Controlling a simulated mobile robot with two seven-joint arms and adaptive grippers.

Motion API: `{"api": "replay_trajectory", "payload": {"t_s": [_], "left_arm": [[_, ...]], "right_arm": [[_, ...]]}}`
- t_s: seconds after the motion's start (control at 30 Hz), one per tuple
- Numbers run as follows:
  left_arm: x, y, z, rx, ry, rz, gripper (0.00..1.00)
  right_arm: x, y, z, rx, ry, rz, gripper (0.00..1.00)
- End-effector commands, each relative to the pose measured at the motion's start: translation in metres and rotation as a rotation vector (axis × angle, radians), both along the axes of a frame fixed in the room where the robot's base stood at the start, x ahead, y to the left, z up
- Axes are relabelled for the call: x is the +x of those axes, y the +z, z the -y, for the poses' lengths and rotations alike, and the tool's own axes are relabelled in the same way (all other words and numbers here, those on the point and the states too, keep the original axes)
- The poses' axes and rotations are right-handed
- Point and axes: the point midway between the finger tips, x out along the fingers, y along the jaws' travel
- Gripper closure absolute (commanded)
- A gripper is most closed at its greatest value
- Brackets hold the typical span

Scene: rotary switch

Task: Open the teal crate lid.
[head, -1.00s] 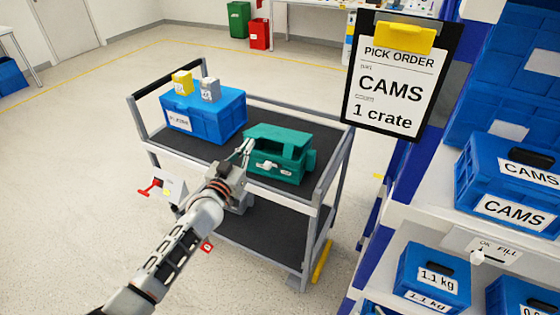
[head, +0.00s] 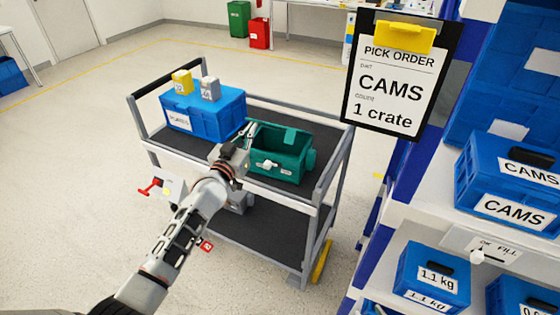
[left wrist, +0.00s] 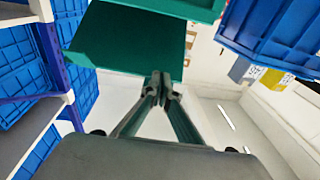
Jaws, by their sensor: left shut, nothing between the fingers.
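The teal crate (head: 280,162) stands on the cart's top deck, with a light latch on its front. Its top looks open, with the dark inside showing; I cannot clearly make out the lid in the head view. My left gripper (head: 250,129) is at the crate's left rim, shut and empty. In the left wrist view the shut fingertips (left wrist: 161,80) are close to a teal panel (left wrist: 125,40); I cannot tell whether it is lid or wall, or whether they touch. My right gripper is not in view.
A blue crate (head: 205,115) with a yellow box (head: 182,82) and a grey box (head: 210,88) on top stands left of the teal crate on the cart (head: 285,206). A pick-order clipboard (head: 390,85) hangs at the right, before shelves of blue crates (head: 510,180).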

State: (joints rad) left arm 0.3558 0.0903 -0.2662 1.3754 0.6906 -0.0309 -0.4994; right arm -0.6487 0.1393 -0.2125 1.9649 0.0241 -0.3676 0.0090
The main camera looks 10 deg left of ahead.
Motion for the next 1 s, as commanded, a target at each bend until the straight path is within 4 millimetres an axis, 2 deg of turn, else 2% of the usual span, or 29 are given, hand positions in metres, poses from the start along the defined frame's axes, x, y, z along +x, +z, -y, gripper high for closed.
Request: {"api": "replay_trajectory", "payload": {"t_s": [0.43,1.0], "left_arm": [[0.003,0.002,0.001,-0.001,0.000,0.000,1.00],[0.034,0.018,0.009,0.000,0.000,0.001,1.00]], "right_arm": [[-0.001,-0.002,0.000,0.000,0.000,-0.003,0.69],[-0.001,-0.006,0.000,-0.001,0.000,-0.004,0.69]]}}
